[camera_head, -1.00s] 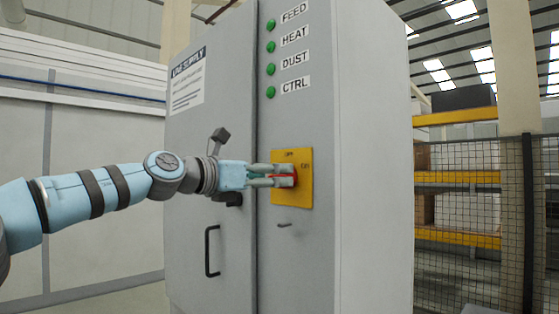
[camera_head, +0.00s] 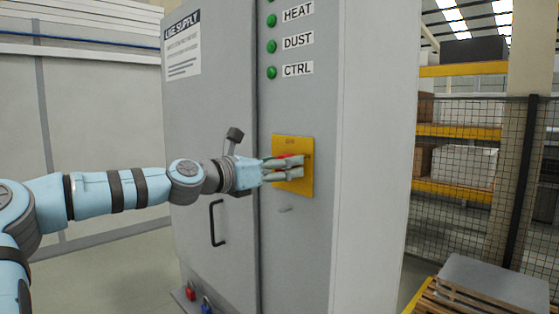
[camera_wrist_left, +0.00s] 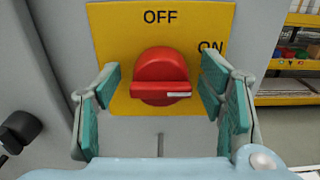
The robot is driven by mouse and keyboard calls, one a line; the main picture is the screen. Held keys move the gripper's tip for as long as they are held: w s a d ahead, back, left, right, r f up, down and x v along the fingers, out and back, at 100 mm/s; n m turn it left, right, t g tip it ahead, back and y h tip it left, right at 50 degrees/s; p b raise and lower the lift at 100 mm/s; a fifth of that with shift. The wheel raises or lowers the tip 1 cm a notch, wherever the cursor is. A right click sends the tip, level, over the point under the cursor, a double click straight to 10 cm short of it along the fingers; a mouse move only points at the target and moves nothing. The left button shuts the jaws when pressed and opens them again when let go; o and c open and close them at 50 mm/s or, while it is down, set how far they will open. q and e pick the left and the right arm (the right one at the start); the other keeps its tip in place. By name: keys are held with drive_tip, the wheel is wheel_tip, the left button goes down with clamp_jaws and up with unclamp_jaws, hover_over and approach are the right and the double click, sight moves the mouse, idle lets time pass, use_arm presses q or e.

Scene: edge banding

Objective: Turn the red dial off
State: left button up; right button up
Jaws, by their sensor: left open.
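The red dial (camera_wrist_left: 160,72) sits on a yellow plate (camera_wrist_left: 118,25) on the grey cabinet. In the left wrist view its grip bar lies level, with a white mark at the right end. "OFF" is printed above the dial and "ON" at its upper right. My left gripper (camera_wrist_left: 162,92) is open, with one teal-padded finger on each side of the dial; gaps show between pads and dial. In the head view my left gripper (camera_head: 285,170) is in front of the yellow plate (camera_head: 306,150) and hides most of the red dial (camera_head: 289,156). My right gripper is not in view.
Green lamps labelled HEAT, DUST and CTRL (camera_head: 271,45) are above the plate. A black door handle (camera_head: 213,222) is at the lower left. A mesh fence (camera_head: 460,160) and a wooden pallet (camera_head: 455,298) stand to the right. A red padlock (camera_head: 190,291) is near the cabinet's foot.

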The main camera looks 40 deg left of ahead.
use_arm(q)
drive_tip(key=c, duration=1.2)
drive_tip(key=shift+o, duration=0.2)
